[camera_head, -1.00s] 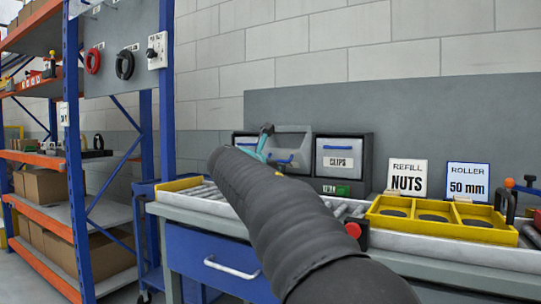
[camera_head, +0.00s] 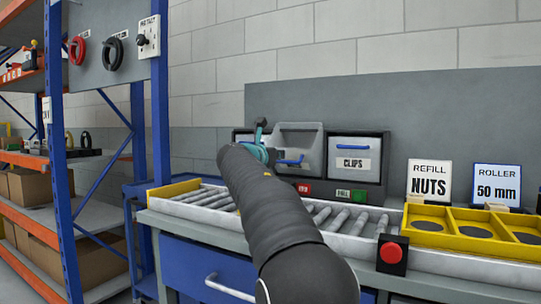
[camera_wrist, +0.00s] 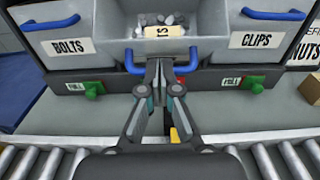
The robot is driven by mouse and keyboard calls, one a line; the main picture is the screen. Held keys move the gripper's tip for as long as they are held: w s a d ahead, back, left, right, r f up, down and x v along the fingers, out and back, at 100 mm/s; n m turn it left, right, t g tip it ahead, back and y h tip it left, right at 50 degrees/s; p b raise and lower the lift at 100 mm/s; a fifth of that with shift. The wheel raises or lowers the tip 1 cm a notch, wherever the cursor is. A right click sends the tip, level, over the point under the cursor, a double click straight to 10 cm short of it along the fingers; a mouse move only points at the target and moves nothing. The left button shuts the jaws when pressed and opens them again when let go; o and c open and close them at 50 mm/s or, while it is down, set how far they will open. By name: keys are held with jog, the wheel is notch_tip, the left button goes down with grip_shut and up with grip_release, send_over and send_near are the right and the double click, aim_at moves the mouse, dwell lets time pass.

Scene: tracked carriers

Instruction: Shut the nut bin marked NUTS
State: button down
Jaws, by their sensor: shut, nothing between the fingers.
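The middle bin (camera_head: 300,137) of a dark bin unit is tipped open, with a blue handle on its front. In the wrist view this open bin (camera_wrist: 205,47) holds several grey pieces. Its label is only partly readable, so I cannot read NUTS on it there. My gripper (camera_wrist: 165,72) is shut and empty, its fingertips at the middle bin's front beside the blue handle (camera_wrist: 133,62). I cannot tell whether they touch. In the head view my gripper (camera_head: 261,130) shows small beyond my arm, which hides part of the unit.
The bins marked BOLTS (camera_wrist: 68,45) and CLIPS (camera_head: 353,150) flank the middle bin and look shut. A roller conveyor (camera_head: 330,214) runs in front. A red button (camera_head: 391,252), a yellow tray (camera_head: 462,228) and a REFILL NUTS sign (camera_head: 429,182) are at the right.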

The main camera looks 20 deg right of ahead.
aim_at(289, 153)
jog(key=shift+x, duration=1.85)
jog(key=shift+d+r+p, duration=0.1)
jog(key=shift+r+p, duration=0.05)
jog(key=shift+p, duration=0.25)
